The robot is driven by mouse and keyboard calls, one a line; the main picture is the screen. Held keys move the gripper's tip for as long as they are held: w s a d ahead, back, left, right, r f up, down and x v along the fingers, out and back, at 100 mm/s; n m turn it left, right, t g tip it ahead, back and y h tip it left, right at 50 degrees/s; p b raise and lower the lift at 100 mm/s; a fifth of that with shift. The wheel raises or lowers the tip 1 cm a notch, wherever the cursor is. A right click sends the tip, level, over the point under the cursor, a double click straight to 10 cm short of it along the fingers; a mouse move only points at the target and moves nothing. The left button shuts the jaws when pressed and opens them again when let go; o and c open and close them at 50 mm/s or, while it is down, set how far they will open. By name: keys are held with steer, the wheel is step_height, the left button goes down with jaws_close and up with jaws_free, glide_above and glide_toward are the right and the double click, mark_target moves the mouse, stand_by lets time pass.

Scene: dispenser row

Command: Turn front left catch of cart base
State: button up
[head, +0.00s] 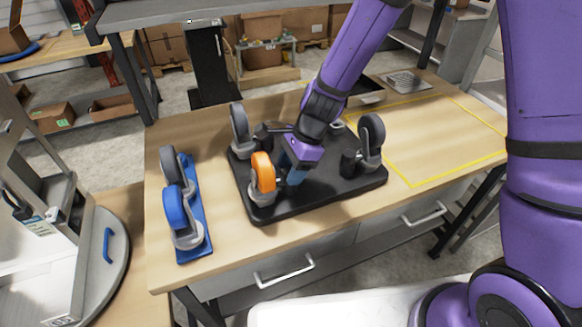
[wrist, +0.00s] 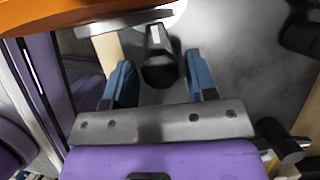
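The cart base (head: 318,197) is a black plate lying on the workbench with casters pointing up. Its front left caster has an orange wheel (head: 263,172); the other visible wheels are grey. My gripper (head: 291,172) is low over the plate, just right of the orange wheel. In the wrist view, a dark catch (wrist: 160,72) juts from beside the orange wheel (wrist: 70,14). My gripper's blue fingers (wrist: 160,84) stand open on either side of it, with visible gaps. My gripper hides most of the catch in the head view.
A blue board (head: 196,213) with casters stands left of the cart base. The grey right caster (head: 370,140) and back left caster (head: 240,128) rise from the plate. A yellow-taped area (head: 440,140) on the right is clear.

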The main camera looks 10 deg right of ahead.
steer(key=c, duration=0.6)
steer(key=n+g, duration=0.1)
steer(key=n, duration=0.3)
steer(key=shift+w+n+g+h, duration=0.1)
steer(key=shift+n+g+h, duration=0.2)
steer(key=shift+n+g, duration=0.1)
steer(key=n+g+h, duration=0.1)
steer(key=n, duration=0.3)
steer(key=shift+a+n, duration=0.1)
steer(key=shift+n, duration=0.2)
steer(key=n+h, duration=0.2)
steer(key=n, duration=0.2)
steer(key=shift+a, duration=0.1)
steer(key=shift+n+h, duration=0.9)
steer(key=shift+n, duration=1.3)
steer(key=o, duration=0.9)
